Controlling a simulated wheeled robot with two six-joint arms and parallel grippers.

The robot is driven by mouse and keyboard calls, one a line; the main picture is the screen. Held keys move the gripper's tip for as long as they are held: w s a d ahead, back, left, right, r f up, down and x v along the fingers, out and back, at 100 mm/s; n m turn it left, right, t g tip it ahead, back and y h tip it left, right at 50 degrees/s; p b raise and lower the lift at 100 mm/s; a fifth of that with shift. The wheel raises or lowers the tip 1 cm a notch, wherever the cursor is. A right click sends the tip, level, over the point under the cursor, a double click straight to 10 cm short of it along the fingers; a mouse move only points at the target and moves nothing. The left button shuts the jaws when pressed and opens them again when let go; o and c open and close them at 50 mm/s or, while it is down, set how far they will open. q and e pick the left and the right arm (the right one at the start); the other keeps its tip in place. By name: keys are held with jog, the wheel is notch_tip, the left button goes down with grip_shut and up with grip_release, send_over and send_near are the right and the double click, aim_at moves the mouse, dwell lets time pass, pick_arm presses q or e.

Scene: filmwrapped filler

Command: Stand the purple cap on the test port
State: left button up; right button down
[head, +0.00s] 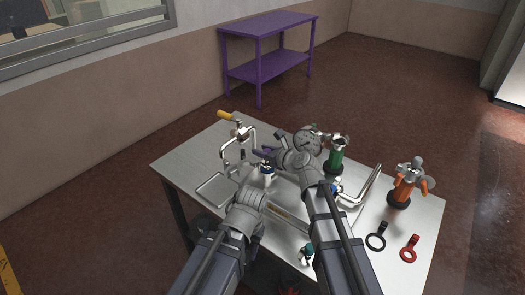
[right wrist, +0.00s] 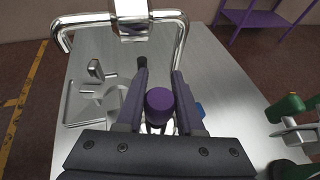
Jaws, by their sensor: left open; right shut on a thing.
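The purple cap (right wrist: 160,100) is between the two fingers of my right gripper (right wrist: 160,88), which is shut on it. In the head view my right gripper (head: 263,153) is above the middle of the table, and its arm hides most of the cap. A small white and blue fitting (head: 267,173) stands just below it. I cannot tell for certain which fitting is the test port, or whether the cap touches anything. My left gripper (head: 254,191) is lower left of the right one, open. Its fingertips are hard to make out.
The metal table (head: 180,160) carries a bent chrome pipe with a yellow handle (head: 228,115), a shallow tray (head: 213,188), a green-bodied valve (head: 336,158), an orange-bodied valve (head: 402,190), a black ring (head: 376,242) and a red ring (head: 409,254). A purple bench (head: 268,30) stands behind.

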jog(key=shift+f+b, duration=0.9)
jog(key=shift+f, duration=0.1)
jog(key=shift+c, duration=2.3)
grip_release()
jog(key=p+v, duration=0.3)
jog(key=v, duration=0.5)
